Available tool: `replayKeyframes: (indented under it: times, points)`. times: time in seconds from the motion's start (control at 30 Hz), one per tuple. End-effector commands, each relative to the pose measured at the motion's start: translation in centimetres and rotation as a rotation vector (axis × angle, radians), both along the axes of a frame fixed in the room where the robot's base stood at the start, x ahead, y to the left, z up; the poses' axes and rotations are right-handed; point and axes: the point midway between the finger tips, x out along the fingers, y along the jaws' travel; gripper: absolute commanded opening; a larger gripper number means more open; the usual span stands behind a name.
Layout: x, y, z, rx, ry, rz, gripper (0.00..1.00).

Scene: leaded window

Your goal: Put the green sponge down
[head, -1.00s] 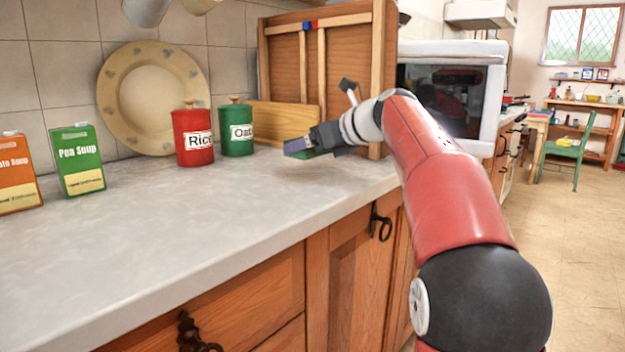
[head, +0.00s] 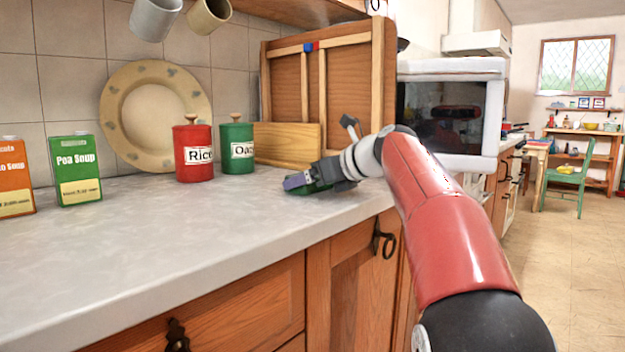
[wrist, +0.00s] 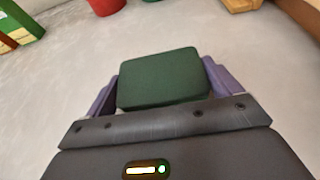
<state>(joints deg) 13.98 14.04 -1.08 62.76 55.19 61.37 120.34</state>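The green sponge (wrist: 162,78) sits between the two purple fingers of my gripper (wrist: 160,88) in the wrist view, with a finger against each side. Only a thin green edge of the sponge (head: 318,187) shows there, mostly hidden by the fingers. The sponge is at or very near the worktop surface; I cannot tell whether it touches.
A red Rice canister (head: 194,155) and a green canister (head: 237,150) stand behind my gripper. Soup boxes (head: 78,170) stand at the left. The worktop in front and to the left is clear.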

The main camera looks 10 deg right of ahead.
Motion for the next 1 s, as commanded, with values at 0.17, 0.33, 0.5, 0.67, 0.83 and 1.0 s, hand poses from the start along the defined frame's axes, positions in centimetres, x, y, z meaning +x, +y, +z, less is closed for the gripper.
replayKeyframes:
  times: [0.17, 0.33, 0.5, 0.67, 0.83, 1.0]
  points:
    - [0.0, 0.0, 0.0, 0.000, 0.000, 0.000, 1.00]
    - [0.0, 0.0, 0.3, 0.000, 0.000, 0.000, 1.00]
    - [-1.6, -1.2, 1.2, -0.001, -0.002, -0.003, 1.00]
    - [-4.2, -3.1, 2.6, 0.000, -0.003, -0.005, 1.00]
    - [-6.8, -5.0, 3.9, 0.000, -0.001, -0.004, 1.00]
    - [-8.4, -6.2, 4.7, -0.001, 0.000, -0.002, 1.00]
